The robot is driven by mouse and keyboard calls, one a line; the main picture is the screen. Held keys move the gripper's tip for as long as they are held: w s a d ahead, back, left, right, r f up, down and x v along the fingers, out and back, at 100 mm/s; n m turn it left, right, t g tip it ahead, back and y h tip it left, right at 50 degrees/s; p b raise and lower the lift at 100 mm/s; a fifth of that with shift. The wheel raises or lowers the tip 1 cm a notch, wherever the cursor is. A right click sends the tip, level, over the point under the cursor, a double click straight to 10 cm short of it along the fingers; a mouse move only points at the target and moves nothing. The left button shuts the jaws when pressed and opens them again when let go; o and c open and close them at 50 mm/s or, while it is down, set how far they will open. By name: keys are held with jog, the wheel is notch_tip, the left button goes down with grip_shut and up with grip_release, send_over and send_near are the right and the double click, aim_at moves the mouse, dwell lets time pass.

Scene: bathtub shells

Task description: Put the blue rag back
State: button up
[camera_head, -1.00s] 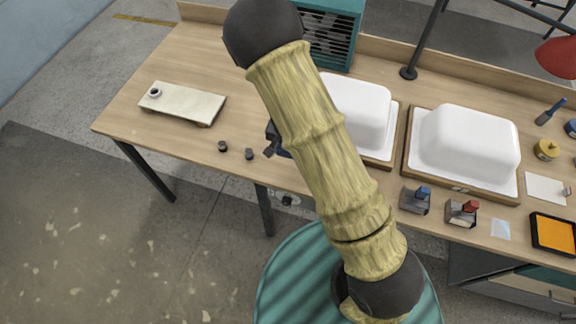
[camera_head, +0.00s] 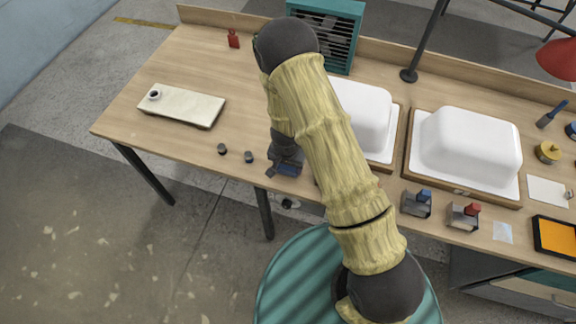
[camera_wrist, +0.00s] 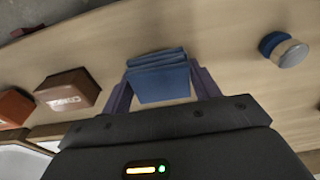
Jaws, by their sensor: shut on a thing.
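The blue rag (camera_wrist: 160,80) is a folded blue block between the two fingers of my gripper (camera_wrist: 162,92) in the wrist view. The fingers are shut on its sides. In the head view my gripper (camera_head: 284,168) hangs near the front edge of the table, left of the white shells, with the blue rag (camera_head: 288,170) showing at its tip. My arm hides part of the table behind it. I cannot tell whether the rag touches the tabletop.
Two white tub shells (camera_head: 365,112) (camera_head: 465,143) stand right of my arm. Two holders with a blue (camera_head: 424,195) and a red top (camera_head: 470,209) stand in front. Small round pieces (camera_head: 222,149) (camera_head: 249,157) lie left of my gripper. A pale board (camera_head: 185,106) lies farther left, with bare wood around it.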

aim_at(287, 169)
jog(key=shift+f, duration=0.3)
jog(key=shift+f, duration=0.15)
jog(key=o, duration=1)
jog(key=r, duration=0.4)
jog(key=s+r+p, duration=0.1)
jog(key=r, duration=0.7)
jog(key=shift+s+a+r, duration=0.15)
jog(key=shift+s+a, duration=0.05)
jog(key=shift+s, duration=0.05)
